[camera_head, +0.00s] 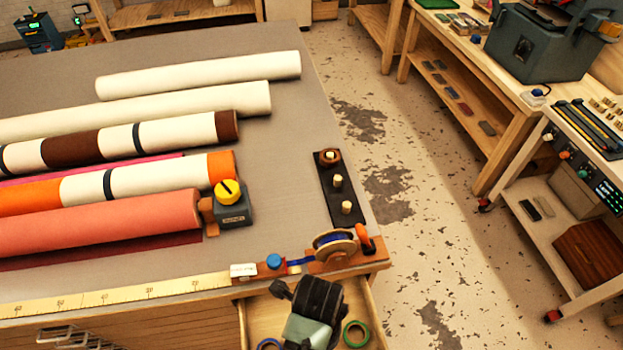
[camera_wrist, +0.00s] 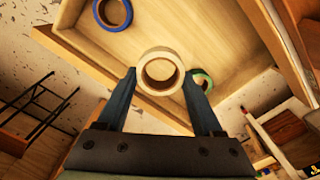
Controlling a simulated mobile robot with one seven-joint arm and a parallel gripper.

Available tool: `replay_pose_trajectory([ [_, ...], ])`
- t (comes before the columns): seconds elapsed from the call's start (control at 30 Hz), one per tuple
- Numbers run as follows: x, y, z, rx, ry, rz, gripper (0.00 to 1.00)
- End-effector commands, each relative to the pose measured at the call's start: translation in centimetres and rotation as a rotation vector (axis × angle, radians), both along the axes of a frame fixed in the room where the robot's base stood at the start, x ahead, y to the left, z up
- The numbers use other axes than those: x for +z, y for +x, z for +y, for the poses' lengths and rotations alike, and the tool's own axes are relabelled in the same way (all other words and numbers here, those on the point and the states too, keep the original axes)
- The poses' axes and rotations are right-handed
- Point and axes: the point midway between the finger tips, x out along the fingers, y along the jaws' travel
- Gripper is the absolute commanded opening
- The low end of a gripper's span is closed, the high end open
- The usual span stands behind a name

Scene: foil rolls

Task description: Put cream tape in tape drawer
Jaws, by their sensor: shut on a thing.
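In the wrist view, my gripper (camera_wrist: 160,74) is shut on the cream tape (camera_wrist: 160,87), a pale ring held between the two blue-grey fingers. The open wooden tape drawer (camera_wrist: 215,35) lies behind the tape in that view. In the head view, my gripper (camera_head: 308,325) is over the drawer (camera_head: 259,312), at the table's front edge, and the cream tape is hidden. A blue tape (camera_head: 268,344) and a green tape (camera_head: 356,335) lie in the drawer. Both also show in the wrist view, blue (camera_wrist: 99,18) and green (camera_wrist: 208,79).
A tape dispenser (camera_head: 334,243) sits on the table corner above the drawer. Fabric rolls (camera_head: 100,222) cover the table's left. Open floor (camera_head: 420,230) lies to the right.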

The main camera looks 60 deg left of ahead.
Motion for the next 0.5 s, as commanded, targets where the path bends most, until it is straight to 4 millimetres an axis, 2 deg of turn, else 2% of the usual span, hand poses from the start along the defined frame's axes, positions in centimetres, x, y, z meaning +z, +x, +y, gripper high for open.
replay_pose_trajectory([
  [0.1, -2.2, -0.1, 0.0, 0.002, -0.003, 0.003, 0.14],
  [0.33, -4.6, 0.0, 0.0, 0.002, -0.001, 0.002, 0.14],
  [0.5, -7.0, 0.0, 0.0, 0.001, -0.002, 0.003, 0.14],
])
